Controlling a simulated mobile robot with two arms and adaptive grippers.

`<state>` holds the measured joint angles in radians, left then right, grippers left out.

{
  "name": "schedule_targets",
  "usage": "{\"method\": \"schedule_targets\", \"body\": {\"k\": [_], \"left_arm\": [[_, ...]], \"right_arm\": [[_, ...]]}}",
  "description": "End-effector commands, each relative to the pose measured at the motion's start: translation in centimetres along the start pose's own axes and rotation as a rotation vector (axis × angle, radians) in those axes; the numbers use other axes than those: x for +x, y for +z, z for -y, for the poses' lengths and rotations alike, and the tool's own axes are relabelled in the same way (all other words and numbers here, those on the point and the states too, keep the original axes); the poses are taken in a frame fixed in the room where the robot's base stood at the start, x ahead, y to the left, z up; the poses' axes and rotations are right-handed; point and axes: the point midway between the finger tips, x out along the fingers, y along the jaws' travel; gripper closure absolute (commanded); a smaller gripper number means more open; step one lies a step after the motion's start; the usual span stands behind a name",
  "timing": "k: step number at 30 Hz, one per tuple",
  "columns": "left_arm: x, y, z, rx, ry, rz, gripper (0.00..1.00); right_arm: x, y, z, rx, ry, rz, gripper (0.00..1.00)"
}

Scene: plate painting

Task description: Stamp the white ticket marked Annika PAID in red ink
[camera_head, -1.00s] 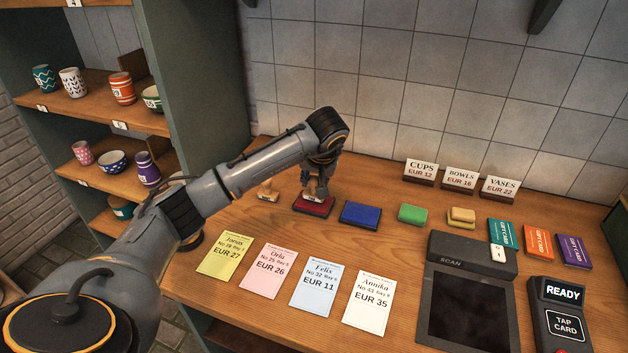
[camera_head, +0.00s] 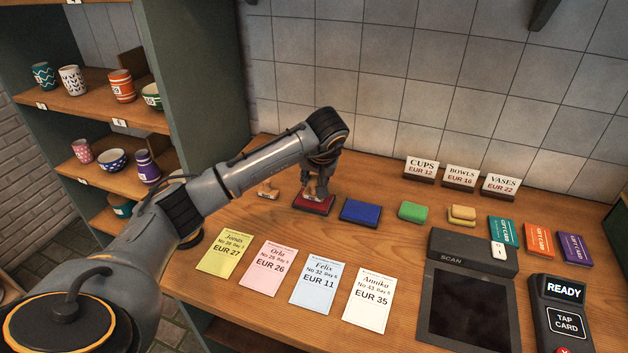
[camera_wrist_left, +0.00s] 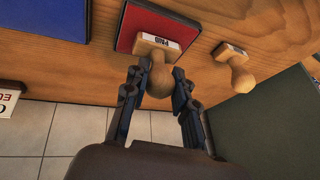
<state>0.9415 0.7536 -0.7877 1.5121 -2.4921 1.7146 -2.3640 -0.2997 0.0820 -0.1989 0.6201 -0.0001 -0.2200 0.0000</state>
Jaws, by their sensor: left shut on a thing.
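The white Annika ticket (camera_head: 369,300) lies on the counter at the right end of the ticket row, marked EUR 35, with no red stamp mark visible. My left gripper (camera_head: 315,190) is over the red ink pad (camera_head: 314,204). It is shut on a wooden stamp labelled PAID; in the left wrist view its fingers (camera_wrist_left: 157,92) close around the round knob of the PAID stamp (camera_wrist_left: 158,73). The stamp stands upright at the red pad (camera_wrist_left: 128,38), apparently on it. The underside of the stamp is hidden. My right gripper is not in view.
A second wooden stamp (camera_head: 268,189) stands left of the red pad, a blue pad (camera_head: 360,212) right of it. Yellow (camera_head: 225,253), pink (camera_head: 270,268) and blue (camera_head: 314,288) tickets lie left of Annika's. A scanner (camera_head: 465,305) and card terminal (camera_head: 562,315) stand right.

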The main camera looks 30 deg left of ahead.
Motion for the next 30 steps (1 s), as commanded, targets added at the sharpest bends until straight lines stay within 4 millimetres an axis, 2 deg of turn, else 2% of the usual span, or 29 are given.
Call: {"method": "schedule_targets", "body": {"k": [10,30], "left_arm": [[-0.3,0.0,0.1,0.003,-0.001,0.004,0.94],[-5.3,-2.2,1.2,0.001,-0.001,0.001,0.94]], "right_arm": [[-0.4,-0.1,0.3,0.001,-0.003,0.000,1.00],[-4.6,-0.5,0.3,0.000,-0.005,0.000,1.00]]}}
